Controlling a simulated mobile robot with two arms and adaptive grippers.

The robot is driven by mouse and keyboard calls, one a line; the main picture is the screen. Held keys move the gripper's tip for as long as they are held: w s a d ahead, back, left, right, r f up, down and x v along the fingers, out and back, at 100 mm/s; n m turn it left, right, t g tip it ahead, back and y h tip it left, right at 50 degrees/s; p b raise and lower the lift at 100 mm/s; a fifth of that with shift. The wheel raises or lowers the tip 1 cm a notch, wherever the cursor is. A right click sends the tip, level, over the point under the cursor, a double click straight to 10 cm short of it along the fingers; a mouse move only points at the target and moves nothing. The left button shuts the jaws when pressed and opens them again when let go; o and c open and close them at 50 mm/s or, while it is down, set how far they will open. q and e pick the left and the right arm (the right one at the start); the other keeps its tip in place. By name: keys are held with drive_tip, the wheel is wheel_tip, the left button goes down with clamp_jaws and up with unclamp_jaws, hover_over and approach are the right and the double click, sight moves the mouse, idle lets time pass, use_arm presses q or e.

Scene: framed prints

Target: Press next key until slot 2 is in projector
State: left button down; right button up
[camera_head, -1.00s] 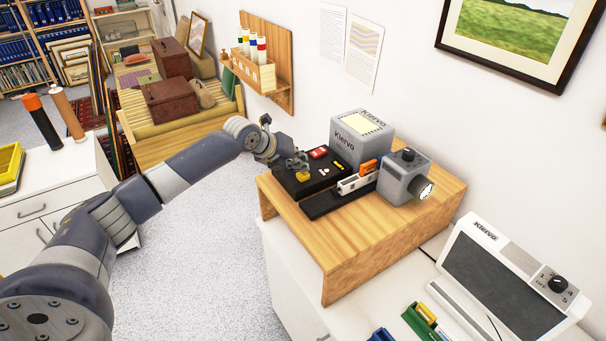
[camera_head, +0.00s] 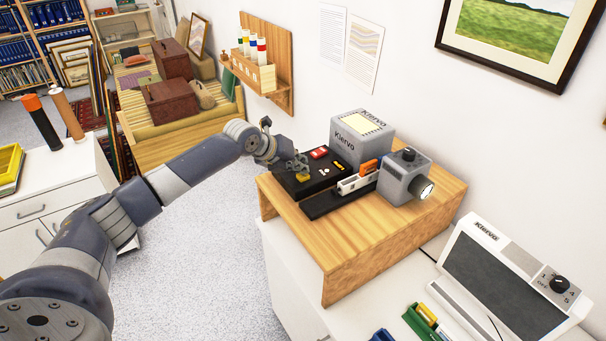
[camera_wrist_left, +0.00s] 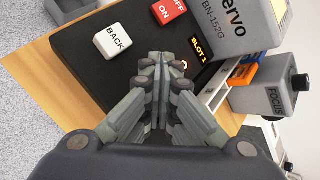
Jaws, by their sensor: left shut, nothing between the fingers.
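The black control panel (camera_head: 335,177) lies flat on the wooden stand beside the grey projector (camera_head: 407,178). In the left wrist view its white BACK key (camera_wrist_left: 112,42), red OFF/ON key (camera_wrist_left: 168,10) and a small display reading SLOT 1 (camera_wrist_left: 199,48) show. A small light glows beside the display. My left gripper (camera_wrist_left: 160,62) is shut and empty, with its tips low over the panel, between BACK and the display. It also shows in the head view (camera_head: 301,168). No next key can be read; the fingers cover part of the panel. Contact cannot be told. My right gripper is not in view.
A grey box (camera_head: 361,138) marked Kiervo stands behind the panel. A white slide tray (camera_head: 354,183) with an orange piece (camera_head: 368,167) lies between panel and projector. A white screen unit (camera_head: 500,275) is at lower right. The wooden stand (camera_head: 350,240) is bare in front.

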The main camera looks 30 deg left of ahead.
use_arm(q)
drive_tip(key=shift+f, duration=0.5)
drive_tip(key=shift+r, duration=0.1)
idle(0.5)
drive_tip(key=shift+r+p, duration=0.7)
drive_tip(key=shift+r, duration=0.5)
wheel_tip(320, 180, up, 5)
drive_tip(key=p, duration=0.3)
drive_tip(key=shift+p, duration=0.4)
